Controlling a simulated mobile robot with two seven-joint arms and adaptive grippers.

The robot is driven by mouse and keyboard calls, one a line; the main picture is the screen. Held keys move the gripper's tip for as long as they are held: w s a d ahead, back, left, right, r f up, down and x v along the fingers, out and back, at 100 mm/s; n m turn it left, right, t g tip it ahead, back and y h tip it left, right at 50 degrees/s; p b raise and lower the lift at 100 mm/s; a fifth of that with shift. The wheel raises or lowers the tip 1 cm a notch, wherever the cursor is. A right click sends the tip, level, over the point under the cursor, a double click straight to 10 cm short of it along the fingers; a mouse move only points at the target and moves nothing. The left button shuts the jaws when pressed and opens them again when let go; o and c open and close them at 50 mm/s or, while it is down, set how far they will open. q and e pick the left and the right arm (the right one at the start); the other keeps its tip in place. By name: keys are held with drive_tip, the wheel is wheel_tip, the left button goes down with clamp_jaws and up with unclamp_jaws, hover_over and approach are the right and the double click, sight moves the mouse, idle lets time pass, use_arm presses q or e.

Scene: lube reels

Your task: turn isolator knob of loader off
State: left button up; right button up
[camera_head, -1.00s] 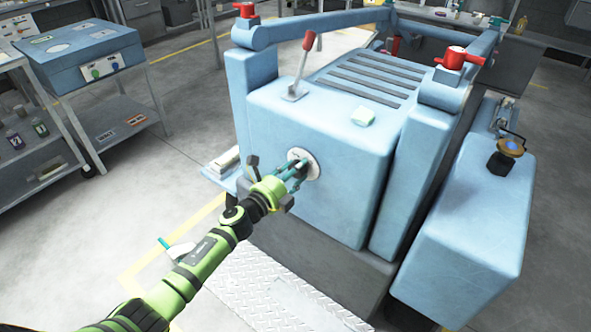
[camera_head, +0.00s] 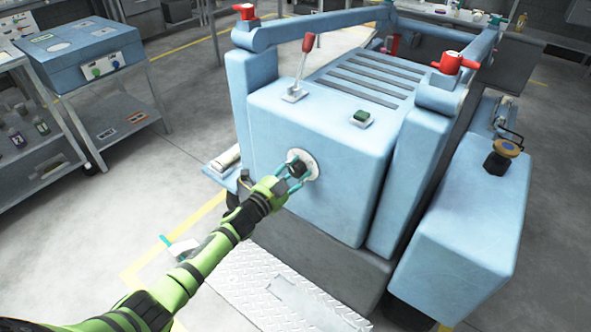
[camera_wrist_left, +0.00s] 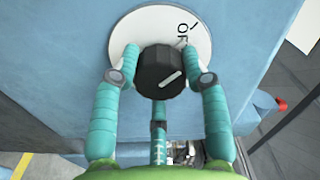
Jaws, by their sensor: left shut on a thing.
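The isolator knob (camera_head: 299,168) is a black, ridged knob on the front face of the blue loader (camera_head: 330,190). A round white plate (camera_wrist_left: 135,35) surrounds it, with part of a dark word near the right finger; the rest is hidden. In the left wrist view the knob (camera_wrist_left: 160,70) shows a white line slanting up to the right. My left gripper (camera_head: 293,174) is shut on the knob, with teal fingers on either side of it and a third finger below. My right gripper is not in view.
A red-handled lever (camera_head: 303,60) and a dark green indicator (camera_head: 361,118) sit on the loader's top. Red valves (camera_head: 455,62) stand on its posts. A blue side tank (camera_head: 465,225) is at the right. A cart with a blue box (camera_head: 85,55) stands left.

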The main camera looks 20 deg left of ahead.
use_arm(q)
drive_tip(key=shift+w+a+r+n, duration=0.2)
drive_tip(key=shift+a+n, duration=0.15)
drive_tip(key=shift+n, duration=0.35)
drive_tip(key=shift+f+n, duration=0.15)
drive_tip(key=shift+n, duration=0.15)
drive_tip(key=o, duration=1.1)
drive_tip(key=shift+o, duration=0.3)
drive_tip(key=shift+a+f, duration=0.1)
drive_tip(key=shift+f, duration=0.1)
drive_tip(key=shift+s, duration=0.1)
drive_tip(key=shift+s, duration=0.5)
drive_tip(key=v, duration=1.1)
